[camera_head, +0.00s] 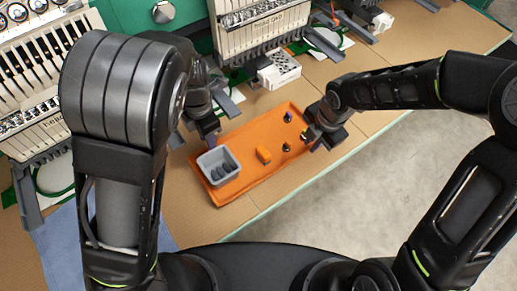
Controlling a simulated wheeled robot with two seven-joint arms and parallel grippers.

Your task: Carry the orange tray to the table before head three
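The orange tray (236,189) lies slantwise on the brown tabletop, in front of the middle embroidery head. It holds a grey bin (219,167) with dark pieces at its left end, an orange block (264,155) near the middle and a few small dark items (287,147) to the right. My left gripper (203,138) is at the tray's far left corner. My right gripper (318,138) is at its right end. Fingers and rim overlap at both places, so I cannot tell whether either gripper is shut on the rim. Whether the tray is slightly raised is also unclear.
An embroidery head (262,25) stands behind the tray, another (40,80) at the left. A white perforated box (279,70) sits just beyond the tray. A blue cloth (68,245) lies at lower left. The table's front edge is close to the tray; tabletop continues toward upper right.

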